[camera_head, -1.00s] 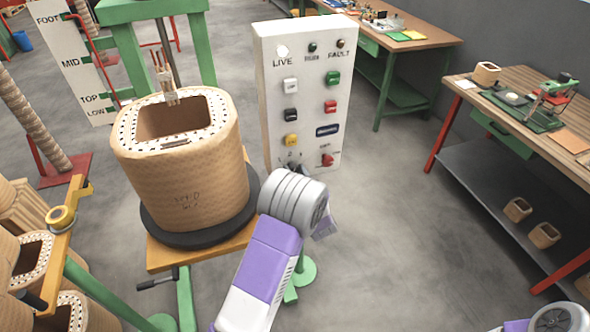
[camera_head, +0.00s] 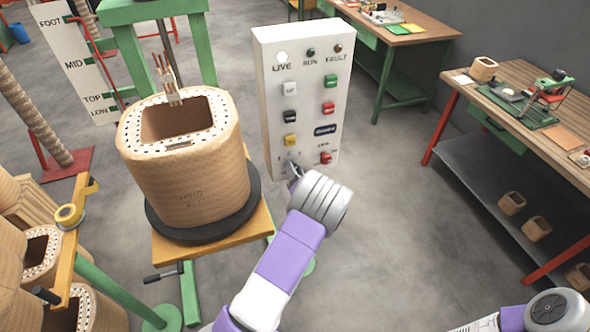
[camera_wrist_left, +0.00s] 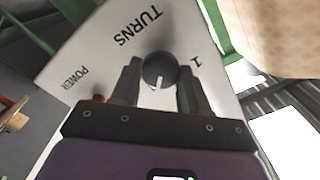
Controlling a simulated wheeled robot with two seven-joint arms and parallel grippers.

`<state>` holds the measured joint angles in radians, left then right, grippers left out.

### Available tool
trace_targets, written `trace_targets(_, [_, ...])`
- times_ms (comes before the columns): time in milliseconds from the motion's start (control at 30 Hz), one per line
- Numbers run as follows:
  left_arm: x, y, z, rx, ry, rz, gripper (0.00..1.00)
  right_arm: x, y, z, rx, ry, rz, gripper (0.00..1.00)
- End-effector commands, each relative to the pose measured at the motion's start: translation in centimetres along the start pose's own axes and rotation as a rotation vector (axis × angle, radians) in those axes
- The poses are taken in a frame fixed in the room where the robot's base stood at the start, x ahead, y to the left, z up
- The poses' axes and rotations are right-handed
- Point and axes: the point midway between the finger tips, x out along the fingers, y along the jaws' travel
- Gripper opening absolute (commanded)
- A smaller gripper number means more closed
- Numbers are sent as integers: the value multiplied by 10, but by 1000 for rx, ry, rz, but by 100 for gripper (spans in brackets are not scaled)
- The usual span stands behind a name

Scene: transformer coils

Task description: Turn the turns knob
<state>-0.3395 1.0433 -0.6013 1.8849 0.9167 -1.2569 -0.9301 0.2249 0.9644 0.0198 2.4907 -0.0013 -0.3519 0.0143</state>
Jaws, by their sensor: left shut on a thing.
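The turns knob (camera_wrist_left: 159,70) is a dark round knob with a white pointer mark, on a white panel lettered TURNS, with a figure 1 and POWER nearby in the left wrist view. My left gripper (camera_wrist_left: 158,82) has one dark finger on each side of the knob and is shut on it. In the head view my left gripper (camera_head: 292,168) reaches the lower left of the control panel (camera_head: 309,68), and its wrist hides part of the panel's bottom. The knob is too small to make out there. My right gripper is out of view; only part of my right arm shows at the bottom right.
A large wrapped coil (camera_head: 190,170) stands on a black turntable (camera_head: 250,205) left of my arm. Workbenches (camera_head: 455,35) stand at the back and right. Several smaller coils (camera_head: 40,265) are at the lower left. The grey floor right of the panel is clear.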

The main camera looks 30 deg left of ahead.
Motion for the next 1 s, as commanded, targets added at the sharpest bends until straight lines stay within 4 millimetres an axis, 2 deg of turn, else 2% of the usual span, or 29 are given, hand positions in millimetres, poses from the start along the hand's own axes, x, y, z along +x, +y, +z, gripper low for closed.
trace_targets(400, [0, 1, 1, 11, -2, 2, 14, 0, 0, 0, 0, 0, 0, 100])
trace_targets(433, [0, 1, 1, 10, -2, 2, 49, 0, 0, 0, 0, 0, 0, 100])
trace_targets(567, [0, 1, 1, 9, -1, 1, 68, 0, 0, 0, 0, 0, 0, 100])
trace_targets(867, [-2, 0, 0, 8, -1, 1, 68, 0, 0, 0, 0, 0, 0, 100])
trace_targets(1000, [-17, 1, 0, 9, -1, 4, 68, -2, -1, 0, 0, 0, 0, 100])
